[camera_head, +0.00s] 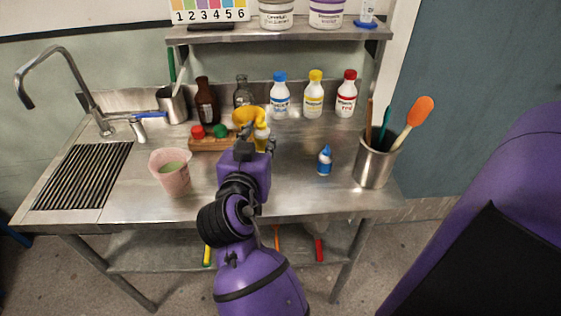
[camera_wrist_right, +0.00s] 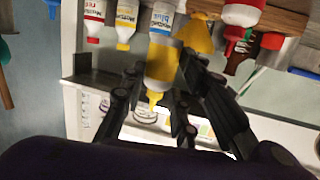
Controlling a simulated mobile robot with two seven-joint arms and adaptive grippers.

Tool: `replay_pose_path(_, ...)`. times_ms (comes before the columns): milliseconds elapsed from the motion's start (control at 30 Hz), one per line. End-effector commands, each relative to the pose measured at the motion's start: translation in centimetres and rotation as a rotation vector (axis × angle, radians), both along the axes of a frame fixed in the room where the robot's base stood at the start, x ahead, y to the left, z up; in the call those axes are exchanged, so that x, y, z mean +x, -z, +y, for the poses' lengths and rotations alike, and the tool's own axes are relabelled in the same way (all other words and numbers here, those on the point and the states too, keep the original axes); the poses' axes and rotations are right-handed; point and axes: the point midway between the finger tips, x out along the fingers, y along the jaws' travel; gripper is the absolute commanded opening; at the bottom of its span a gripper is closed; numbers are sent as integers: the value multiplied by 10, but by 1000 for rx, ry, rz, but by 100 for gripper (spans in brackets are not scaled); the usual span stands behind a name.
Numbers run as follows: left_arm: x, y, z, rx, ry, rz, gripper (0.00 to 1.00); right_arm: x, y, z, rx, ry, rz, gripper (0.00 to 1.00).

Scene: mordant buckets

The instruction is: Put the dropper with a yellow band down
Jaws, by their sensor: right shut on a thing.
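My right gripper (camera_head: 258,143) is over the steel table (camera_head: 290,195), in front of the back row of bottles. It is shut on the dropper with a yellow band (camera_head: 262,142), which is mostly hidden behind the gripper in the head view. In the right wrist view, this dropper (camera_wrist_right: 162,67) has a pale body, a yellow band and a yellow tip, and lies between the fingers of the right gripper (camera_wrist_right: 152,92). A wooden rack (camera_head: 205,145) with red and green tops stands just left of the gripper. My left gripper is not in view.
A yellow object (camera_head: 246,115) is close behind the gripper. A blue-topped dropper (camera_head: 324,161) and a steel cup of tools (camera_head: 373,165) stand to the right. A pink cup (camera_head: 170,172) stands front left. Bottles (camera_head: 280,97) line the back. The front middle is clear.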

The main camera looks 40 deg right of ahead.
Motion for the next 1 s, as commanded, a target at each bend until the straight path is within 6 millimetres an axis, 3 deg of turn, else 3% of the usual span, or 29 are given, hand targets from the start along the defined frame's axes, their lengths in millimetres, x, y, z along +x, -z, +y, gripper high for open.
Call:
replay_pose_path(200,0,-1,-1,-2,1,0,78,-7,38,-29,-2,-2,2,2)
replay_pose_path(433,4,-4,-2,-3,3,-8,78,-10,54,-41,-2,-2,2,2)
replay_pose_path(633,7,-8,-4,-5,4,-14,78,-10,82,-45,-2,-2,3,2)
replay_pose_path(1000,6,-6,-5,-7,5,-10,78,-11,90,-44,2,-1,1,2)
